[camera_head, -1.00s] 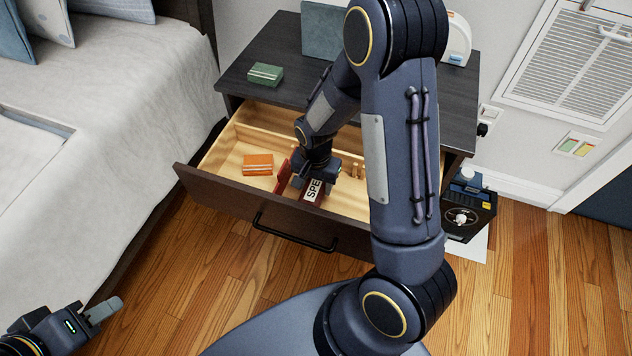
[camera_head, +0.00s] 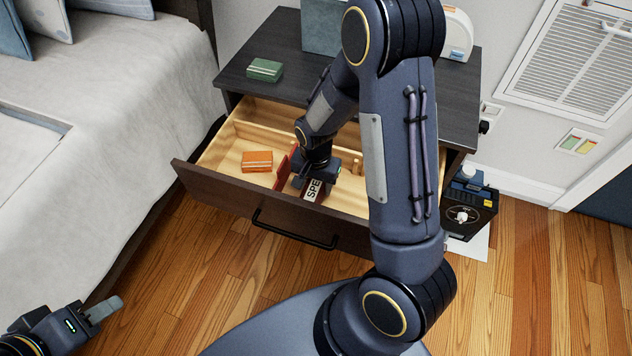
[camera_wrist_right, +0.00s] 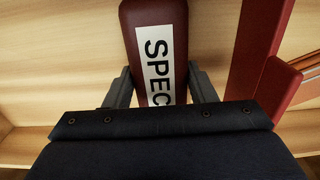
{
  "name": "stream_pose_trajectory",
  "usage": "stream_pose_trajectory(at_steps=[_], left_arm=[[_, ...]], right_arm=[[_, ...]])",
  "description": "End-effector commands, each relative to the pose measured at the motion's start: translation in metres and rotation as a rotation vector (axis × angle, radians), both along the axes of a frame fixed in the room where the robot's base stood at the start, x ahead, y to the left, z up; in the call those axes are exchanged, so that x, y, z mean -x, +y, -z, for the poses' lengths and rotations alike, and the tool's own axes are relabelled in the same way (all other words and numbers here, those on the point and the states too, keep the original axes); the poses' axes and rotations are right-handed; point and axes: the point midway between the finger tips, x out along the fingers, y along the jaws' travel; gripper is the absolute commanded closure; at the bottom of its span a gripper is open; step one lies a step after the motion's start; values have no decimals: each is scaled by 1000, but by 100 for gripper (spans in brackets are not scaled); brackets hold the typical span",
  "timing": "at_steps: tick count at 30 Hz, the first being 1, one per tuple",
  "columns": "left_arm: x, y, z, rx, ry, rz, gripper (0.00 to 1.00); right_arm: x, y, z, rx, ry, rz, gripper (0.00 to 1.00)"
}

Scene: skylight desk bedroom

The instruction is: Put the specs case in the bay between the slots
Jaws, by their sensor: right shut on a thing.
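The specs case (camera_wrist_right: 158,40) is dark red with a white label reading "SPEC", the rest of the word hidden. In the right wrist view it lies between the two fingers of my right gripper (camera_wrist_right: 163,88), which is shut on it. In the head view the case's label (camera_head: 314,189) shows inside the open drawer, near its front wall, below my right gripper (camera_head: 318,176). A red upright piece (camera_head: 283,172) stands just left of the case; it also shows in the wrist view (camera_wrist_right: 256,55), apart from the case. My left gripper (camera_head: 103,309) is far off at lower left; its opening is unclear.
The wooden drawer (camera_head: 222,150) has an orange box (camera_head: 257,161) to the left of the red piece and small wooden pegs (camera_head: 357,166) to the right. A green box (camera_head: 265,70) sits on the nightstand (camera_head: 290,70). My right arm hides the drawer's right part.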

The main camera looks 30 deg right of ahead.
Motion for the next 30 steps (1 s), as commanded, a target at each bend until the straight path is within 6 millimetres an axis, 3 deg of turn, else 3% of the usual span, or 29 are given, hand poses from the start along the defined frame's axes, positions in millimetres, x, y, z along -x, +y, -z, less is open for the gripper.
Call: stream_pose_trajectory(at_steps=[22, 23, 28, 30], left_arm=[[0, 0, 6, 0, 0, 0, 64], [0, 0, 6, 0, 0, 0, 64], [0, 0, 6, 0, 0, 0, 64], [0, 0, 6, 0, 0, 0, 64]], right_arm=[[0, 0, 7, 0, 0, 0, 73], [0, 0, 7, 0, 0, 0, 46], [0, 0, 7, 0, 0, 0, 24], [0, 0, 7, 0, 0, 0, 24]])
